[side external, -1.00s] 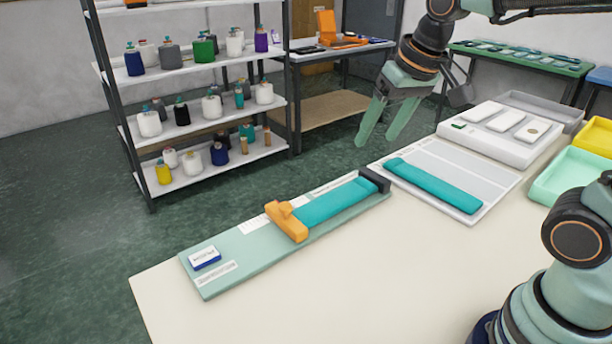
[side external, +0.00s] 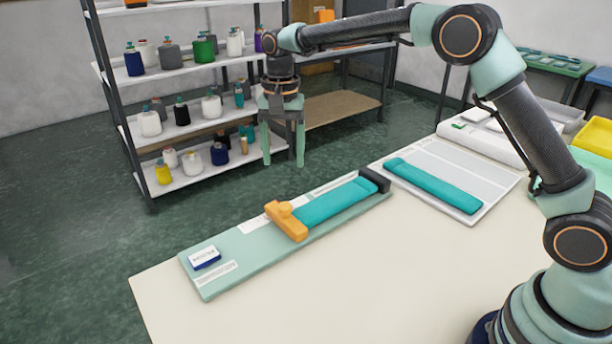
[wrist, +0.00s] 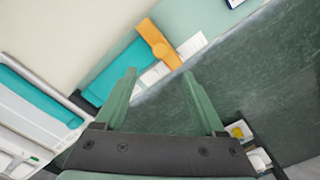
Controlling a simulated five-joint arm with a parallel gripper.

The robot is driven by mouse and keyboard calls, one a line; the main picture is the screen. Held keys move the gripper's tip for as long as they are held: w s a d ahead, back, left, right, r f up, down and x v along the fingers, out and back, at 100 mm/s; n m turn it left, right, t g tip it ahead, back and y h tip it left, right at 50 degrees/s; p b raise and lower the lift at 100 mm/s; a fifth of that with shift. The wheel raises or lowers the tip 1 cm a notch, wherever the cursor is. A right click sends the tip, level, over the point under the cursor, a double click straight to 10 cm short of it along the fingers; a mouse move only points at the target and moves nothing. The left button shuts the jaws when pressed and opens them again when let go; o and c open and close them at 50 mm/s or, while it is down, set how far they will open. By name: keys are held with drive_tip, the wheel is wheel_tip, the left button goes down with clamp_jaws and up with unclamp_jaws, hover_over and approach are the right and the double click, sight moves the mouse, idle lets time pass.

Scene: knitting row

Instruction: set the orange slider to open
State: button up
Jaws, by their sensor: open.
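The orange slider (side external: 287,221) sits across the pale green board (side external: 223,270), at the left end of a teal knitted strip (side external: 335,202). A dark block (side external: 375,181) stands at the strip's other end. My gripper (side external: 283,163) is open and empty, pointing down above and behind the slider, apart from it. In the wrist view the slider (wrist: 158,44) shows beyond my open fingers (wrist: 160,82), near the top middle. Its underside is hidden.
A small white and blue box (side external: 205,257) lies on the board's left end. A tray with a second teal strip (side external: 433,184) is to the right. A shelf of yarn cones (side external: 210,112) stands behind. The cream table front (side external: 370,275) is clear.

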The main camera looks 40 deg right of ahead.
sight(285, 205)
wheel_tip(285, 205, down, 12)
drive_tip(key=shift+f, duration=0.1)
idle(0.5)
clamp_jaws()
idle(1.3)
